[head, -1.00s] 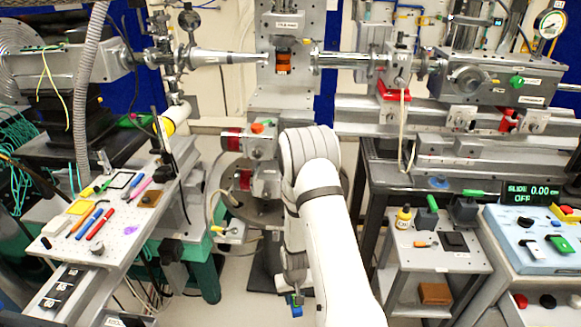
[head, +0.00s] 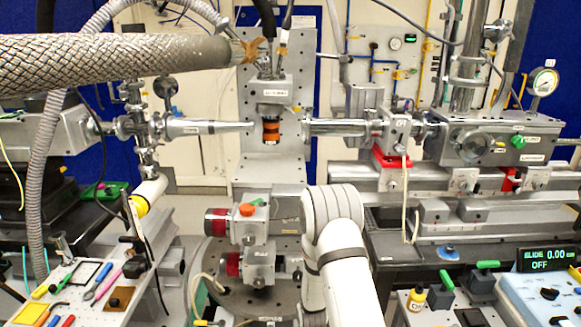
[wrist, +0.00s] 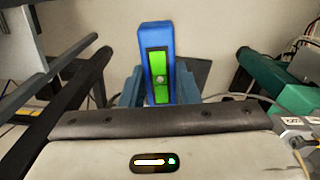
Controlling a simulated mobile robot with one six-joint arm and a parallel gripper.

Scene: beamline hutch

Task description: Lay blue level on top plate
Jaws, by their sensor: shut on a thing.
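The blue level (wrist: 155,50), a blue bar with a bright green window, stands upright in the wrist view. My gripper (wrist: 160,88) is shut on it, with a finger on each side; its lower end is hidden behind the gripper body. The head view does not show the gripper or the level. In the head view a grey horizontal plate (head: 272,191) lies at the foot of the central upright, above motor blocks; I cannot tell for sure that it is the top plate. My arm rises in front of its right part.
Beam pipes (head: 212,127) cross above the plate around an orange-banded part (head: 271,130). A thick braided hose (head: 120,60) hangs across the upper left.

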